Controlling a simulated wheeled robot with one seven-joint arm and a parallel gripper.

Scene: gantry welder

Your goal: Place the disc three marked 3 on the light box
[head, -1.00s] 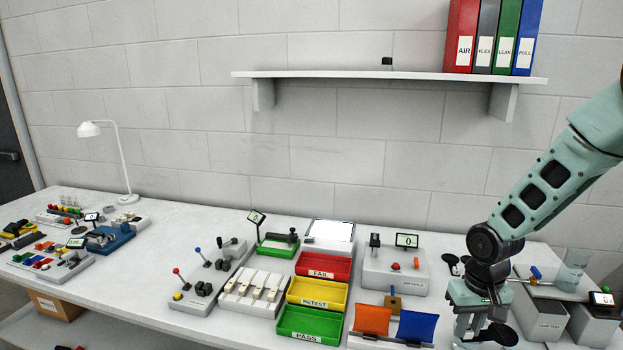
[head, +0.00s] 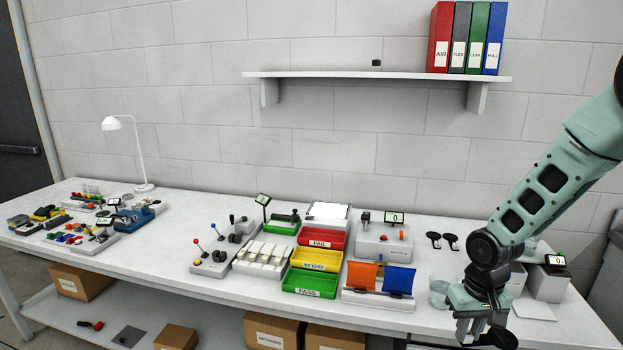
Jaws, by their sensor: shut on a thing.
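My gripper (head: 472,322) hangs low at the right front of the bench and is shut on a dark round paddle-like disc (head: 501,339). No number can be read on it, and the fingers partly hide it. Two similar black discs (head: 433,237) (head: 451,241) sit on the bench behind and left of the gripper. The light box (head: 328,211) is a bright white flat panel at the back of the bench, behind the red FAIL tray. It lies well left of my gripper, and its top looks bare.
Between gripper and light box stand an orange-and-blue flap stand (head: 378,301), a grey tester (head: 385,240) and a clear vessel (head: 439,292). Red, yellow and green trays (head: 316,258) sit before the light box. A shelf (head: 380,76) overhangs the back. Grey boxes (head: 548,284) are at right.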

